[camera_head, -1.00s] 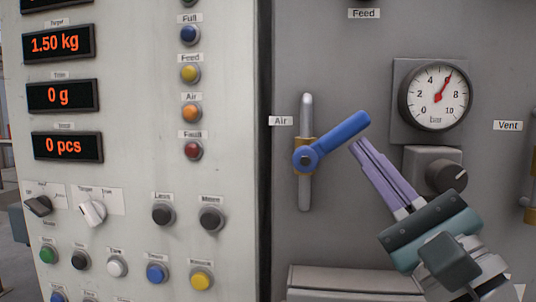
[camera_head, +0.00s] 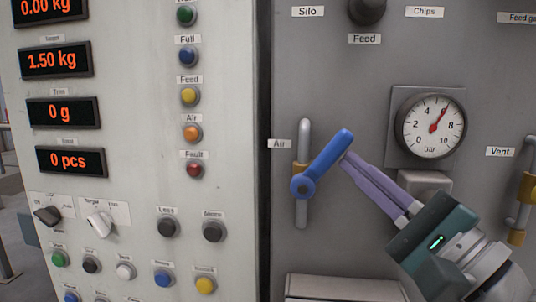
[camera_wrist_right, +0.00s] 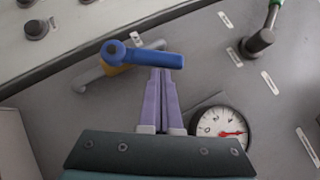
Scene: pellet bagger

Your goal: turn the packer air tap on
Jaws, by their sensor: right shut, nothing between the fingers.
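The air tap has a blue lever (camera_head: 325,162) on a brass body set in a vertical grey pipe (camera_head: 303,132), beside the label "Air" (camera_head: 281,144). The lever slants up and right from its pivot, between upright and level. My right gripper (camera_head: 348,162) is shut and empty, its purple fingertips at the lever's right side near its free end. In the right wrist view the fingertips (camera_wrist_right: 161,71) meet the blue lever (camera_wrist_right: 150,59) near its outer end; they look in contact. My left gripper is not in view.
A pressure gauge (camera_head: 431,126) sits right of the tap, above a grey box partly behind my gripper. Another pipe with a brass fitting (camera_head: 525,187) stands at the right by "Vent". A button panel (camera_head: 130,150) with displays fills the left.

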